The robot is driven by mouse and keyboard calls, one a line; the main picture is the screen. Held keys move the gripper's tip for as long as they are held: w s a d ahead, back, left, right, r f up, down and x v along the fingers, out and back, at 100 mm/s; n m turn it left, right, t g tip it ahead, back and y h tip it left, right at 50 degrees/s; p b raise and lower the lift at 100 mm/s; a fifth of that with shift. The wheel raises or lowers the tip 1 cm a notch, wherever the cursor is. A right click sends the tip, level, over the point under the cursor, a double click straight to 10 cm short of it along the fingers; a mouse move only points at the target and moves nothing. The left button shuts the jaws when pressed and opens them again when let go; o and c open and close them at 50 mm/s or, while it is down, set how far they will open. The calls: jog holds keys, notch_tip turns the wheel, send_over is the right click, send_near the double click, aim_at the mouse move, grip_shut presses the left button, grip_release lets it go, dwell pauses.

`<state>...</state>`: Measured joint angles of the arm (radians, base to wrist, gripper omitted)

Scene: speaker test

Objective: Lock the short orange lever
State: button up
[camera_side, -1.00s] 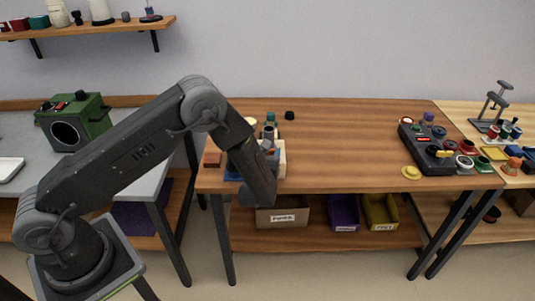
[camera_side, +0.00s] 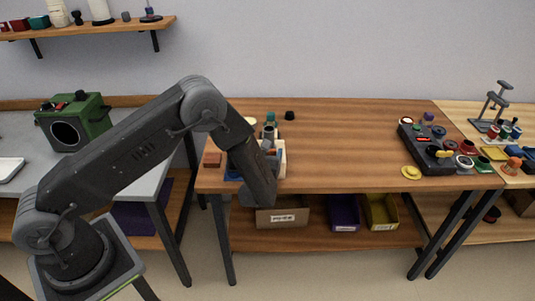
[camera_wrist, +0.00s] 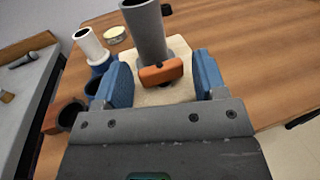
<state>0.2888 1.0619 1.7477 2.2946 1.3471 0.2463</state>
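The short orange lever (camera_wrist: 161,73) shows in the wrist view, at the foot of an upright grey cylinder (camera_wrist: 147,28) on a cream block (camera_wrist: 180,50). My gripper (camera_wrist: 162,80) is open, with one blue finger on each side of the lever. Gaps show between the lever's ends and both fingers. Only a part of the cream block (camera_side: 282,160) shows there beside my wrist.
A white tube (camera_wrist: 90,45) on a blue base and a dark cup (camera_wrist: 70,116) stand left of the block. A black control box (camera_side: 430,152) stands far right on the wooden table (camera_side: 340,140). The table's middle is clear.

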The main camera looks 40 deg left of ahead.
jog(key=shift+o, duration=0.7)
jog(key=v, duration=1.3)
jog(key=shift+s+d, duration=0.25)
jog(key=shift+s, duration=0.05)
